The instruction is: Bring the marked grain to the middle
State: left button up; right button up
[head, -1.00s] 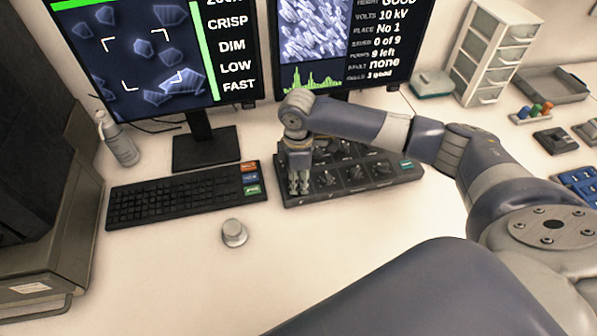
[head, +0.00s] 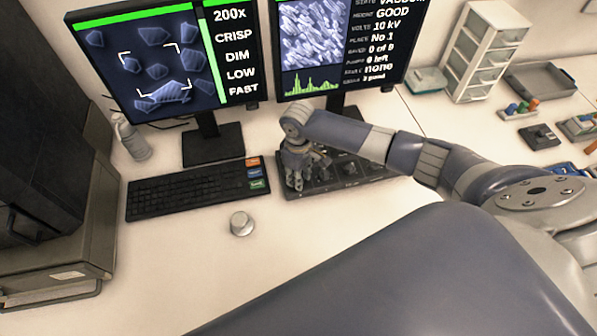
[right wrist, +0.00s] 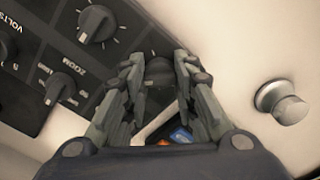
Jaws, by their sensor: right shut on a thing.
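The left monitor (head: 218,62) shows grey grains on a dark blue field with white corner brackets around its middle. A brighter, striped grain (head: 172,92) lies low in the field, at the lower bracket edge. My right gripper (head: 296,182) reaches down onto the left end of the dark control panel (head: 347,184). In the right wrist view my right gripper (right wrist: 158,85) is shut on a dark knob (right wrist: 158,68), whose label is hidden. The zoom knob (right wrist: 60,88) stands apart from the fingers. My left gripper is out of view.
A keyboard (head: 190,190) lies left of the panel. A loose-standing silver knob (head: 241,223) is on the table in front, and shows in the right wrist view (right wrist: 283,103). A bottle (head: 132,138) stands at left, drawers (head: 484,52) at back right.

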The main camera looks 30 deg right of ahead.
jog(key=shift+w, duration=0.1)
dwell(0.3)
jog(key=o, duration=1.1)
notch_tip(320, 180, up, 12)
jog(key=shift+c, duration=0.3)
dwell(0.8)
